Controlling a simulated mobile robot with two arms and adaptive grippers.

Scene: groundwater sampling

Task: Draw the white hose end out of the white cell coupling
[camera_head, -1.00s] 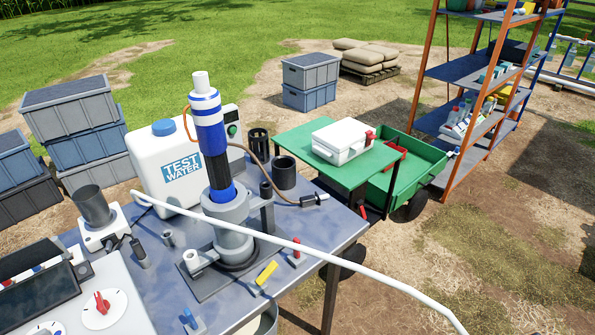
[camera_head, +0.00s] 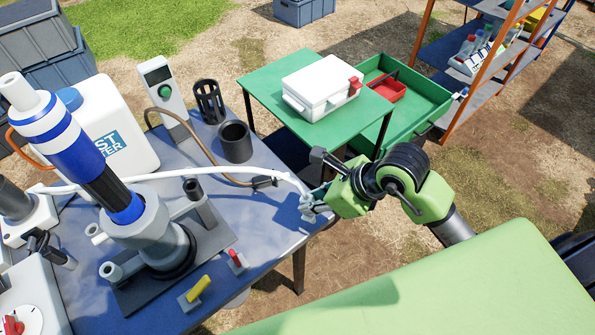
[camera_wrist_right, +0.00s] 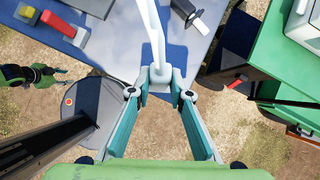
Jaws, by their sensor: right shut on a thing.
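The white hose (camera_head: 235,170) runs from the far left of the table, behind the blue-banded column, to my right gripper. My right gripper (camera_head: 312,203) is shut on the hose near the table's right edge. In the right wrist view the two fingertips (camera_wrist_right: 160,92) close on a pale fitting at the hose end (camera_wrist_right: 158,72). A pale ring-shaped port (camera_head: 97,234) shows on the grey cylinder at left; I cannot tell whether it is the white cell coupling. What looks like my left gripper (camera_wrist_right: 58,76) shows small at the left of the wrist view; its jaw state is unclear.
The blue-grey table (camera_head: 255,215) carries a dark cup (camera_head: 235,141), a yellow-handled valve (camera_head: 197,290), a red-handled valve (camera_head: 236,260) and a brown tube (camera_head: 195,152). A green side table (camera_head: 262,92) with a white case (camera_head: 318,82) stands behind.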

